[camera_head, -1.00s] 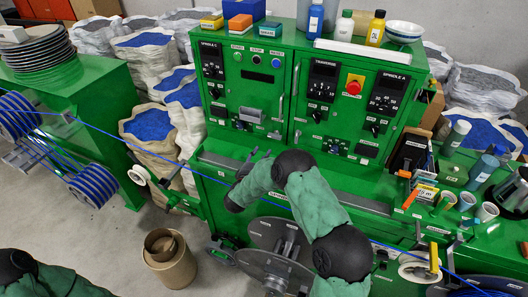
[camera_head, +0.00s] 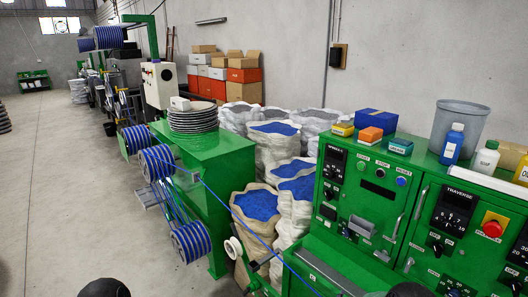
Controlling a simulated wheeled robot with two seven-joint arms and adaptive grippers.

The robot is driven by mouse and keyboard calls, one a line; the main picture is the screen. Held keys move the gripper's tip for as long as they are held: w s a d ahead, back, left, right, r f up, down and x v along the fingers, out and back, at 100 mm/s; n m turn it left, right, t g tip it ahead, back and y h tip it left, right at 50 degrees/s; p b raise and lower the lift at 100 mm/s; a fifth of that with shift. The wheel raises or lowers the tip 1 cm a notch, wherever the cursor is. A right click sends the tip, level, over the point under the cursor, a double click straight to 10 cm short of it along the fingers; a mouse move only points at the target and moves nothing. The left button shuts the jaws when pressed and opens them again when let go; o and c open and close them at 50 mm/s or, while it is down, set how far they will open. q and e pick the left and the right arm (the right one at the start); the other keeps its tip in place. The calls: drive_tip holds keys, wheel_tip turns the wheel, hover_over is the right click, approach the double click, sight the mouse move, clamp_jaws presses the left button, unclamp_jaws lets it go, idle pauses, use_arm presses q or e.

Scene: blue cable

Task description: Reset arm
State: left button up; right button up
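Neither gripper is in view. Dark rounded parts of my arms (camera_head: 104,288) show only at the bottom edge, one left of centre and one right of centre. The blue cable (camera_head: 242,224) runs slantwise from the blue-wound reels (camera_head: 156,162) of the green machine on the left. It passes down to the right in front of the sacks toward the green control cabinet (camera_head: 345,262). The cable's far end is out of view.
Sacks of blue pellets (camera_head: 257,205) stand between the machine and the cabinet. Bottles (camera_head: 453,143), small boxes and a grey bin (camera_head: 460,118) sit on the cabinet. Open concrete floor (camera_head: 70,190) lies to the left.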

drive_tip(key=s+a+f+m+g+y, duration=0.3)
drive_tip(key=s+a+f+y, duration=0.15)
drive_tip(key=s+f, duration=0.3)
drive_tip(key=s+a+f+m+g+y, duration=0.25)
drive_tip(key=s+a+f, duration=0.35)
drive_tip(key=s, duration=0.3)
drive_tip(key=s+a+f+m+g+y, duration=0.1)
drive_tip(key=s+a+m+g+y, duration=0.2)
drive_tip(key=s, duration=0.7)
drive_tip(key=s+a+m+g+y, duration=0.2)
drive_tip(key=s+a+g, duration=0.25)
drive_tip(key=s, duration=0.55)
wheel_tip(320, 180, down, 11)
drive_tip(key=w+a+n+t+b, duration=0.1)
drive_tip(key=w+a+b, duration=0.1)
drive_tip(key=b, duration=1)
drive_tip(key=shift+w+t+h, duration=0.2)
drive_tip(key=shift+t+h, duration=0.1)
drive_tip(key=shift+n, duration=0.25)
drive_tip(key=shift+c, duration=0.4)
